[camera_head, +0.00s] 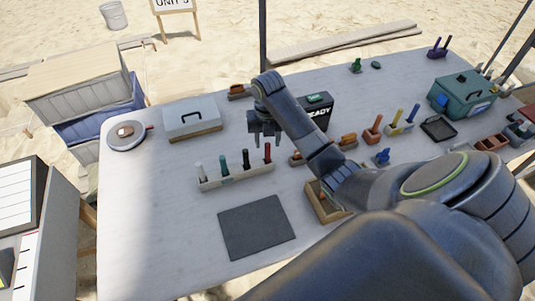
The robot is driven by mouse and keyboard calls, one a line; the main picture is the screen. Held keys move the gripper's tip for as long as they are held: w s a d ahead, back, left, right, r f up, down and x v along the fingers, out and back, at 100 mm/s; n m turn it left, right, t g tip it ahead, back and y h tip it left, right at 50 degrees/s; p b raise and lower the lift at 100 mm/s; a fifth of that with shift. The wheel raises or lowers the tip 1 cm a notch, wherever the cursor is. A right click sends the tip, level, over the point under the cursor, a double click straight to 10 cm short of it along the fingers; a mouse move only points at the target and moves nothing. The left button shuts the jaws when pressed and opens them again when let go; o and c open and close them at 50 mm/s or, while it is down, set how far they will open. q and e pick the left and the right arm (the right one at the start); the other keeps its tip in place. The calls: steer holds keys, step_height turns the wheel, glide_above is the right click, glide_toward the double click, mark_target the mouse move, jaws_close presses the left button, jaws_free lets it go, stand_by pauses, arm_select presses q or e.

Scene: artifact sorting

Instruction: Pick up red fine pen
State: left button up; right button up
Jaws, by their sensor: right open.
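A red pen (268,152) stands upright at the right end of a pale pen rack (232,178) on the table. A black pen (246,159), a teal pen (224,165) and a white pen (200,172) stand in the same rack to its left. My right gripper (264,141) points down just above and behind the red pen. Its fingers are open and nothing shows between them. Whether a finger touches the pen cannot be told. My left gripper is out of view.
A dark grey mat (256,228) lies in front of the rack. A grey case (191,115) stands behind it to the left. A black box marked READY (318,112) and an open wooden tray (325,203) are to the right.

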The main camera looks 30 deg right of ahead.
steer(key=shift+f, duration=1.1)
jaws_close()
steer(key=shift+r, duration=0.15)
